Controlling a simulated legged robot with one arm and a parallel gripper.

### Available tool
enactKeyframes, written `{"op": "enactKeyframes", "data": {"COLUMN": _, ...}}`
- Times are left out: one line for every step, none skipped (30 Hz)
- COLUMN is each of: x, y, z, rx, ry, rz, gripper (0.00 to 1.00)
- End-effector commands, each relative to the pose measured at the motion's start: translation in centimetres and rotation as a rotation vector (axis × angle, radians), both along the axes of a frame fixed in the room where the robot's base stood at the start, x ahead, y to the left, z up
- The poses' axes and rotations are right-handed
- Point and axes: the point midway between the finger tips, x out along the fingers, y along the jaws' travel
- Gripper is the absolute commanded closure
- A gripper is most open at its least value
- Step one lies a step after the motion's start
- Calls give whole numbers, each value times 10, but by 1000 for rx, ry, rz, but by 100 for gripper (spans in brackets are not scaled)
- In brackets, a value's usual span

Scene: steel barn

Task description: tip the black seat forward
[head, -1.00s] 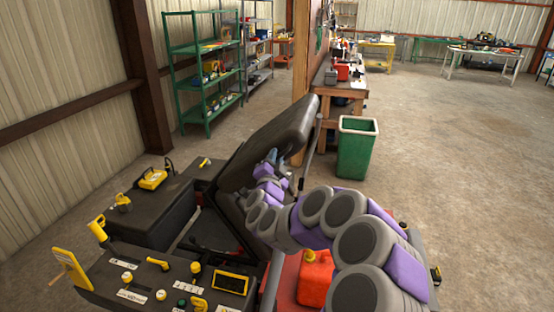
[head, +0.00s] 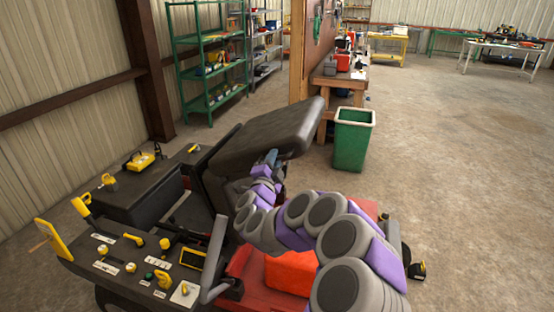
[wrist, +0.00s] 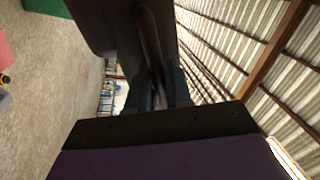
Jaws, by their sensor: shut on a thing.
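The black seat (head: 268,134) belongs to a red and black machine. Its padded panel is tilted, with the right end higher, above a darker upright part. My gripper (head: 268,162) reaches up under the panel from the front right. In the wrist view my gripper (wrist: 160,92) has its dark blue fingers close on either side of a dark edge or bar of the seat (wrist: 95,25). It is shut on the seat; the exact contact is partly hidden in shadow.
The machine's control panel (head: 135,270) with yellow knobs lies at lower left. A grey bent bar (head: 216,252) stands beside it. An orange-red box (head: 291,273) sits under my arm. A green bin (head: 353,140) stands behind; the floor at right is clear.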

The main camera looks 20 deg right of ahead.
Motion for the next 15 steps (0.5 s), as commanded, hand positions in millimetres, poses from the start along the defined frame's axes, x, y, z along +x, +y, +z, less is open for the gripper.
{"op": "enactKeyframes", "data": {"x": 0, "y": -1, "z": 2, "rx": -1, "ry": -4, "rz": -1, "gripper": 100}}
{"op": "enactKeyframes", "data": {"x": 0, "y": -1, "z": 2, "rx": -1, "ry": -4, "rz": -1, "gripper": 100}}
{"op": "enactKeyframes", "data": {"x": 0, "y": -1, "z": 2, "rx": 0, "ry": -4, "rz": -1, "gripper": 100}}
{"op": "enactKeyframes", "data": {"x": 0, "y": -2, "z": 2, "rx": 0, "ry": -4, "rz": -1, "gripper": 100}}
{"op": "enactKeyframes", "data": {"x": 0, "y": -2, "z": 2, "rx": 0, "ry": -4, "rz": -1, "gripper": 100}}
{"op": "enactKeyframes", "data": {"x": 0, "y": -2, "z": 2, "rx": 0, "ry": -4, "rz": -1, "gripper": 100}}
{"op": "enactKeyframes", "data": {"x": 0, "y": -2, "z": 1, "rx": 0, "ry": -3, "rz": -1, "gripper": 100}}
{"op": "enactKeyframes", "data": {"x": 0, "y": -2, "z": 1, "rx": 0, "ry": -3, "rz": -1, "gripper": 100}}
{"op": "enactKeyframes", "data": {"x": 0, "y": -2, "z": 1, "rx": 0, "ry": -3, "rz": -1, "gripper": 100}}
{"op": "enactKeyframes", "data": {"x": 0, "y": -2, "z": 1, "rx": 0, "ry": -3, "rz": -1, "gripper": 79}}
{"op": "enactKeyframes", "data": {"x": 0, "y": -2, "z": 1, "rx": 0, "ry": -3, "rz": -1, "gripper": 76}}
{"op": "enactKeyframes", "data": {"x": 0, "y": -2, "z": 1, "rx": 0, "ry": -3, "rz": 0, "gripper": 72}}
{"op": "enactKeyframes", "data": {"x": 0, "y": -2, "z": 1, "rx": 0, "ry": -2, "rz": 0, "gripper": 69}}
{"op": "enactKeyframes", "data": {"x": -1, "y": -2, "z": 1, "rx": 0, "ry": -3, "rz": 0, "gripper": 66}}
{"op": "enactKeyframes", "data": {"x": -1, "y": -1, "z": 1, "rx": 1, "ry": -2, "rz": 1, "gripper": 65}}
